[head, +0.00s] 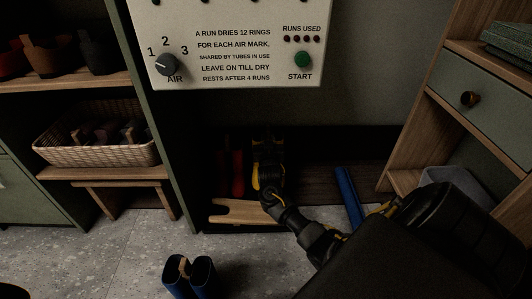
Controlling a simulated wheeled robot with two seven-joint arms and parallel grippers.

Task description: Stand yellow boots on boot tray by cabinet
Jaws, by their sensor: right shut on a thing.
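My right gripper (266,150) reaches into the dark recess below the white panel. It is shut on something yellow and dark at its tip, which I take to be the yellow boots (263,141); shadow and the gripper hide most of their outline. Red boots (230,176) stand just left of the gripper. A dark brown slatted surface (315,183), perhaps the boot tray, lies low in the recess; I cannot tell whether the boots touch it. My left gripper is not in view.
A pale wooden boot jack (236,212) lies before the recess. Blue boots (190,278) stand on the floor. A blue bar (349,196) leans at right, near a grey bin (455,182). A drawer cabinet (480,92) bounds the right; a wicker basket (95,150) sits left.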

